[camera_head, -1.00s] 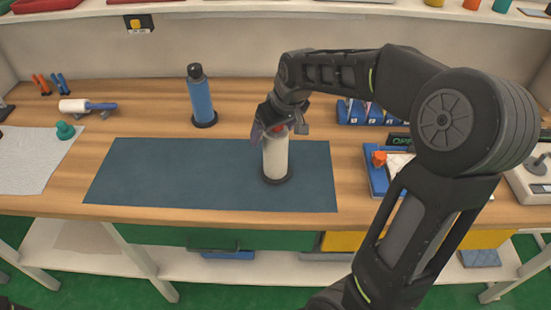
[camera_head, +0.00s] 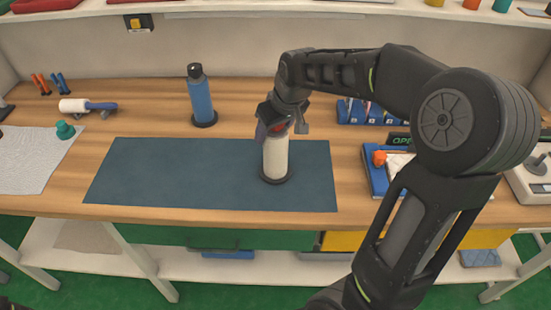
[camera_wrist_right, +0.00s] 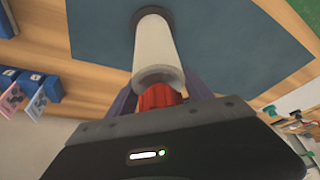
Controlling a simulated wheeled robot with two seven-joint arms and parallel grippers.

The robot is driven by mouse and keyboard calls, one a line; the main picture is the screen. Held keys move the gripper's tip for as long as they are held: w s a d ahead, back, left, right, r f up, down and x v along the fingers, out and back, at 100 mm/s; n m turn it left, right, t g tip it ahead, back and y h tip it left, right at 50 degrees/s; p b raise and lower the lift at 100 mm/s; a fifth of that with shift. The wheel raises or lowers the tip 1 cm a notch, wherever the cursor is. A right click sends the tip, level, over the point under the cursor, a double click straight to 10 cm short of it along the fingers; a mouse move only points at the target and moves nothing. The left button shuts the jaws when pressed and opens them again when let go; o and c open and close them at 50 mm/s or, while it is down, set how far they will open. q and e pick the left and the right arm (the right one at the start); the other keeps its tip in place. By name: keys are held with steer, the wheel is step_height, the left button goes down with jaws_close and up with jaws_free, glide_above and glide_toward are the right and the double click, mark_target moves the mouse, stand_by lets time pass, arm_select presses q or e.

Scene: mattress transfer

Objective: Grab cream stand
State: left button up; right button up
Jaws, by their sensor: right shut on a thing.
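The cream stand (camera_head: 275,158) is a pale cylinder on a dark round base, upright on the right part of the blue mat (camera_head: 180,175). It has a red top. My right gripper (camera_head: 277,126) is over its upper end and shut on it. In the right wrist view the cream cylinder (camera_wrist_right: 155,50) runs away from the gripper, and its red top (camera_wrist_right: 160,95) lies between the two fingers. The fingers partly hide the red top in the head view. My left gripper is not in view.
A blue bottle-like stand (camera_head: 201,98) is upright behind the mat. A lint roller (camera_head: 88,106) and a grey cloth (camera_head: 28,160) lie at the left. A blue tray (camera_head: 376,182) with an orange item is right of the mat. The left mat area is clear.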

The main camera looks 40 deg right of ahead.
jaws_close()
steer(key=shift+r, duration=0.15)
steer(key=shift+w+r, duration=0.1)
steer(key=shift+r, duration=0.15)
step_height(320, 180, up, 9)
steer(key=shift+r+b, duration=0.2)
steer(key=shift+b, duration=0.3)
stand_by(0.5)
